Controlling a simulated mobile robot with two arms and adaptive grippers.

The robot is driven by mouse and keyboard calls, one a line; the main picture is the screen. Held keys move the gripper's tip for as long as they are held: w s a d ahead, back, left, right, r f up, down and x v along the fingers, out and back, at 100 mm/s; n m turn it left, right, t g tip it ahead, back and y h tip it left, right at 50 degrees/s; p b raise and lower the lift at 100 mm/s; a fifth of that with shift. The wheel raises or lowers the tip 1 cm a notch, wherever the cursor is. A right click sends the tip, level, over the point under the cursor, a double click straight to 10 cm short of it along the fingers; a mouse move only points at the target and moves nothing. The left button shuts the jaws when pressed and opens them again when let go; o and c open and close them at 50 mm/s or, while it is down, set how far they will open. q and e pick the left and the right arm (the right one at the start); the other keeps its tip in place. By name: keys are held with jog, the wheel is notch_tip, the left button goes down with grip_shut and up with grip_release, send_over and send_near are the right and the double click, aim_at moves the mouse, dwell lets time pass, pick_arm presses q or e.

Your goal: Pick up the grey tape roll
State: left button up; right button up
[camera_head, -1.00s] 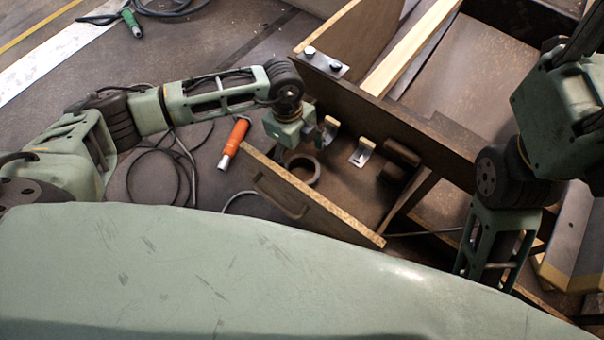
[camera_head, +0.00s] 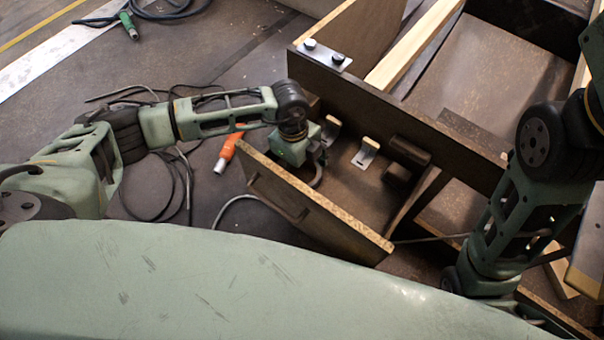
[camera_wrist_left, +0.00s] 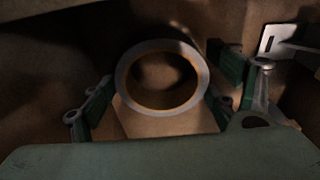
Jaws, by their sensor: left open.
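The grey tape roll (camera_wrist_left: 204,84) lies flat in the wooden compartment, its hole facing up with a tan inner rim. In the left wrist view it sits between the two fingers of my left gripper (camera_wrist_left: 160,95), which is open. I cannot tell whether either finger touches it. In the head view my left gripper (camera_head: 312,170) points down over the roll, and only a curved edge of the roll (camera_head: 318,177) shows beside it. My right arm stands at the right of the head view; its gripper is not clearly visible.
A chipped wooden panel with a handle slot (camera_head: 310,212) stands in front of the compartment. Metal brackets (camera_head: 366,153) and a dark block (camera_head: 405,160) lie to the right. An orange-handled tool (camera_head: 229,150) and cables (camera_head: 150,190) lie on the floor to the left.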

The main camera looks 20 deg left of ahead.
pick_arm(q)
jog(key=c, duration=0.9)
